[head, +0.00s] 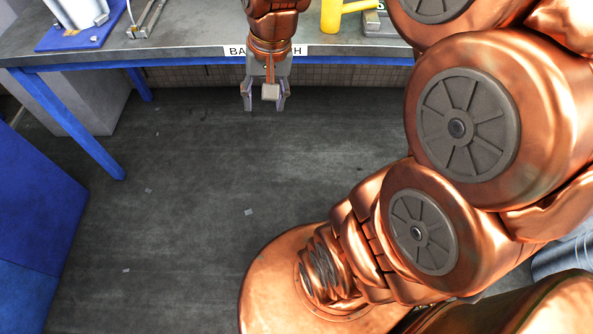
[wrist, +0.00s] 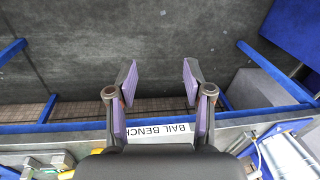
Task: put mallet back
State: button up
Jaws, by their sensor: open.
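No mallet can be made out for certain. A yellow piece (head: 332,14) with an arm reaching right stands on the bench (head: 190,48), cut off by the top edge of the head view; I cannot tell if it is the mallet. My gripper (head: 265,100) points down in front of the bench's front edge, with the floor behind its fingers. In the wrist view my gripper (wrist: 158,75) has its two purple-lined fingers apart with nothing between them. The bench label (wrist: 168,128) shows just beyond the finger bases.
A white pail-like thing (head: 75,10) on a blue base stands at the bench's left end, beside a metal fixture (head: 147,20). A blue bench leg (head: 70,125) and a blue block (head: 35,205) are at left. The dark floor (head: 190,220) is mostly clear.

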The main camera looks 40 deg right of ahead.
jog(key=s+a+f+n+g, duration=0.1)
jog(key=s+a+f+n, duration=0.1)
jog(key=s, duration=0.6)
jog(key=s+a+f+n+g+h, duration=0.1)
jog(key=s+a+f+n+g, duration=0.1)
jog(key=s, duration=0.7)
jog(key=shift+a+f+n, duration=0.15)
jog(key=shift+a+n, duration=0.45)
jog(key=shift+n, duration=0.4)
notch_tip(320, 180, up, 8)
jog(key=p, duration=0.7)
jog(key=shift+p, duration=0.4)
